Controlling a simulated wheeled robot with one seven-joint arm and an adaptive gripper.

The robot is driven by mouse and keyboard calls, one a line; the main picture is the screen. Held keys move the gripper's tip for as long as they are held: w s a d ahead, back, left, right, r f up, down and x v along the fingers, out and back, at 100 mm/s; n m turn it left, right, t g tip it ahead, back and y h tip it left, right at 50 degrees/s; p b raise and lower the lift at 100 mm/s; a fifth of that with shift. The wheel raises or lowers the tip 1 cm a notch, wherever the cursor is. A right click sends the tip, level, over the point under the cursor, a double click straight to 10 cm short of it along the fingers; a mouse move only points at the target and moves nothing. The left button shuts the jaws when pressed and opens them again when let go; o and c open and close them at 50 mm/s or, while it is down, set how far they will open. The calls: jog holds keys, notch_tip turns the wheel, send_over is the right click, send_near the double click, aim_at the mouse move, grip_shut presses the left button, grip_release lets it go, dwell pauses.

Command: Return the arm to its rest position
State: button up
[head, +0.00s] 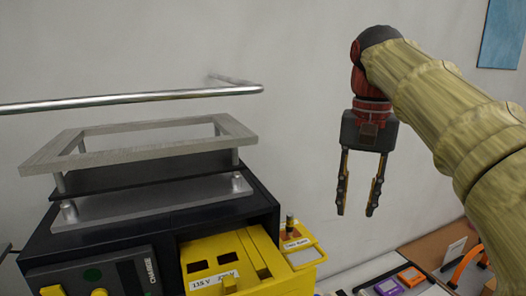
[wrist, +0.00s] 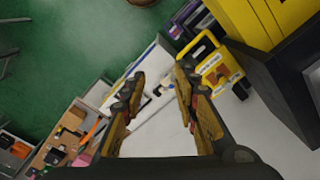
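My gripper (head: 359,182) hangs pointing down in the right half of the head view, with its two fingers spread apart and nothing between them. It is in the air to the right of the black machine and touches nothing. My arm reaches it from the right edge. In the wrist view my gripper (wrist: 160,95) also shows open and empty, with the floor and the items below it.
A black machine (head: 210,215) with a raised metal frame (head: 150,148) and a yellow drawer (head: 215,262) stands at left. A metal rail (head: 130,98) runs above it. Small items, including a purple box (head: 388,287), lie below right. Green floor (wrist: 70,50) shows in the wrist view.

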jog(key=s+f+n+t+b, duration=0.1)
jog(key=s+f+b, duration=0.4)
jog(key=f, duration=1.3)
jog(key=s+f+n+t+b, duration=0.1)
jog(key=s+f+b, duration=0.5)
jog(key=f+b, duration=0.7)
jog(key=s+f+n+t+b, duration=0.2)
jog(key=s+f+b, duration=0.4)
jog(key=f, duration=1.7)
jog(key=t+b, duration=0.1)
jog(key=b, duration=0.2)
jog(key=shift+s, duration=0.2)
jog(key=shift+c, duration=0.2)
